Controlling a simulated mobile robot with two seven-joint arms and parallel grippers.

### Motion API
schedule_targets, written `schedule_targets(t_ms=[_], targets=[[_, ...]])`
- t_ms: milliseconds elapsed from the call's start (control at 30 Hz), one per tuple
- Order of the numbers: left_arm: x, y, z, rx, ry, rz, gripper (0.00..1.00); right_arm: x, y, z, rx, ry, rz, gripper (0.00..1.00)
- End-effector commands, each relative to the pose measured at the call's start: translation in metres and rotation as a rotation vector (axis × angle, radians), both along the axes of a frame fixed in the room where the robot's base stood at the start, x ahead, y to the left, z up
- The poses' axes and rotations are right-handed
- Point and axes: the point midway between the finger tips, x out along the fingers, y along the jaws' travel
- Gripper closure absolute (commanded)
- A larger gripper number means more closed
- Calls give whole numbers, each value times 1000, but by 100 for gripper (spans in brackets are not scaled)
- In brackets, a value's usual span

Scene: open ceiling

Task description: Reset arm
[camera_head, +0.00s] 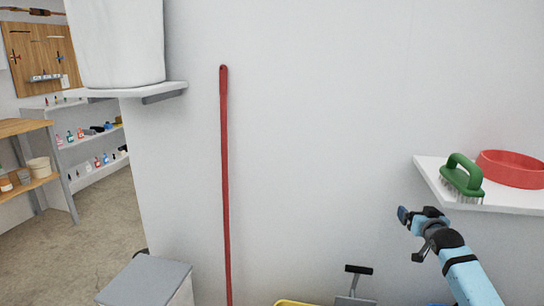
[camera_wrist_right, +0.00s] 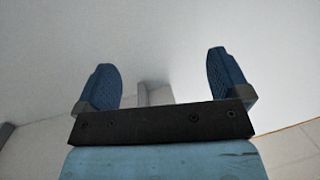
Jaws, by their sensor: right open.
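My right gripper (camera_head: 408,216) is at the right of the head view, on a light blue arm that comes in from the lower right. It is just below and left of the wall shelf (camera_head: 432,180) and appears apart from it. In the right wrist view its two blue fingers (camera_wrist_right: 163,82) are spread wide with nothing between them. A pale wall and a small grey piece, which I cannot identify, show behind the fingers. My left gripper is in neither view.
A green brush (camera_head: 463,178) and a red bowl (camera_head: 512,168) stand on the right shelf. A red pole (camera_head: 225,180) leans on the wall. A grey-lidded bin (camera_head: 147,281) stands lower left. A white container (camera_head: 115,42) sits on the upper left shelf. Open floor (camera_head: 100,225) lies left.

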Motion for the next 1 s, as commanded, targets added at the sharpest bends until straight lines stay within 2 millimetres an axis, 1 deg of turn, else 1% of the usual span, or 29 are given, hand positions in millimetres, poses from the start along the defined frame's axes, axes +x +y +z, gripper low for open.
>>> schedule_targets(t_ms=[33,167,200,233,367,467,500,567,600,667,700,733,767,800,900,1000], targets=[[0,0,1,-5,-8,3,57,1,1,10,-61,-61,9,5],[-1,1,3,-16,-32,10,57,0,5,39,-239,-227,28,5],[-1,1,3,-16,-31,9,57,-10,21,25,-235,-219,52,5],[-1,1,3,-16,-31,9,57,-18,31,18,-233,-214,68,5],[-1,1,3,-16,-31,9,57,-50,72,-6,-225,-212,133,5],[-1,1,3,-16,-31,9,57,-82,107,-24,-211,-211,189,5],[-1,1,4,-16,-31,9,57,-97,123,-31,-203,-209,213,5],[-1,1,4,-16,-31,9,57,-123,148,-41,-188,-209,253,5],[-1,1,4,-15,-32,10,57,-144,166,-48,-172,-209,283,5],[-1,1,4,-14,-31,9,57,-179,193,-55,-145,-210,328,5],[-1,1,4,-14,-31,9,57,-203,211,-58,-124,-211,358,5],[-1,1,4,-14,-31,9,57,-223,224,-60,-105,-211,379,5],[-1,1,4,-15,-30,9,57,-242,237,-60,-86,-211,400,5],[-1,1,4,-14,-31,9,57,-266,251,-58,-60,-214,423,5],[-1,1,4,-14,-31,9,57,-320,278,-49,3,-219,470,5],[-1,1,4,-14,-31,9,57,-361,296,-36,61,-225,501,5]])
